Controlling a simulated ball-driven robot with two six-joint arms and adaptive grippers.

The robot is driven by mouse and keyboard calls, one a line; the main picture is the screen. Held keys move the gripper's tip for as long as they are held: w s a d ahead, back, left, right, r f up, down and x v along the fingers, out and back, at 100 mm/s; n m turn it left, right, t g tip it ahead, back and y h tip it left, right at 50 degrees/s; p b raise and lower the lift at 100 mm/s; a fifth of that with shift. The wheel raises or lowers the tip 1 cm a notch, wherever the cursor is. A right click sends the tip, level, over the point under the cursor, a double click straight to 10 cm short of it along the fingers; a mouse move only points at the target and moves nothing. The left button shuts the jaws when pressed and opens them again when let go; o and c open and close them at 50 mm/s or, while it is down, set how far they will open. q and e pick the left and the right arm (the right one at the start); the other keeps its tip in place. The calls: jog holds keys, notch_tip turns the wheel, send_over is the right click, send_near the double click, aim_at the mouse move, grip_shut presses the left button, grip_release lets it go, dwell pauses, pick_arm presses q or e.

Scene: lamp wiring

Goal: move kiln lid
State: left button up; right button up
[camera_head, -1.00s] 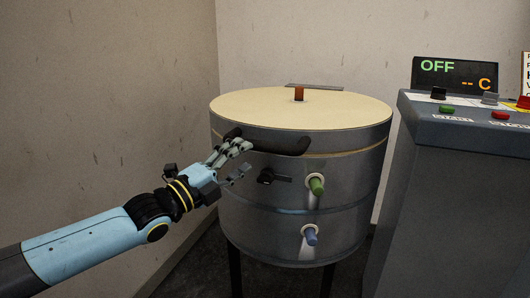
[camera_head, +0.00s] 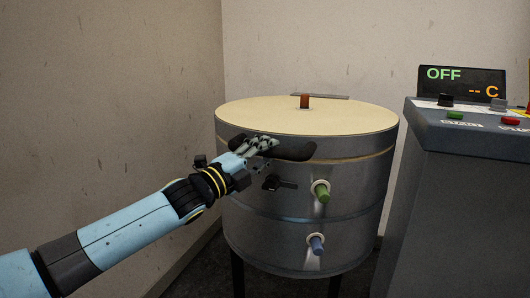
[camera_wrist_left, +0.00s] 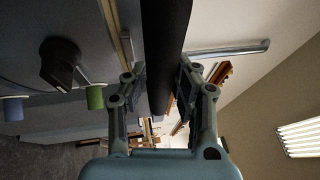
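The kiln lid (camera_head: 304,119) is a round, pale-topped lid with a metal rim, lying level on the grey metal kiln (camera_head: 347,228). A dark curved handle (camera_head: 292,152) runs along the lid's front. My left gripper (camera_head: 271,143) is at the left part of this handle. In the left wrist view the black handle (camera_wrist_left: 166,40) passes between the two fingers of my left gripper (camera_wrist_left: 161,82), and both finger pads appear to lie against its sides. The fingers hide part of the handle in the head view. My right gripper is out of view.
A brown plug (camera_head: 305,101) stands on the lid. Walls stand left and behind.

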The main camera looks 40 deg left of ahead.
pick_arm(q)
grip_shut()
